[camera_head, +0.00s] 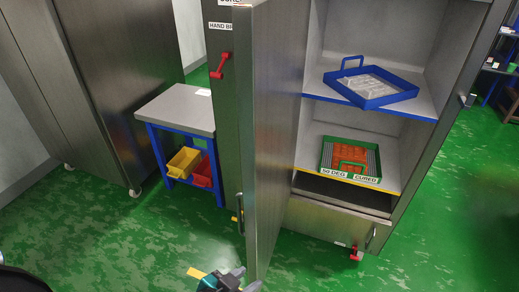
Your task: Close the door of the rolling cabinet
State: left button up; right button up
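The rolling cabinet (410,187) is a tall grey metal unit right of the middle. Its door (272,130) stands open, swung out toward me and seen nearly edge-on. A small handle (239,212) shows on the door's left side, low down. Inside are a blue tray (372,85) on the upper shelf and a green tray (350,158) with orange contents below. My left gripper (248,278) is at the bottom edge, near the door's lower end and apart from the handle. Its two grey tips look spread, with nothing seen between them. My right gripper is out of view.
A small grey-topped table (180,106) with yellow (184,162) and red (203,174) bins stands left of the door. Another metal cabinet (110,80) is farther left. A red lever (355,252) sticks out low on the cabinet front. Green floor is clear at lower left and right.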

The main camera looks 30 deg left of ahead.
aim_at(270, 37)
jog(key=k+j+z, duration=0.1)
jog(key=j, duration=0.35)
jog(key=k+j+z, duration=0.15)
jog(key=j, duration=1.1)
jog(key=i+z, duration=0.05)
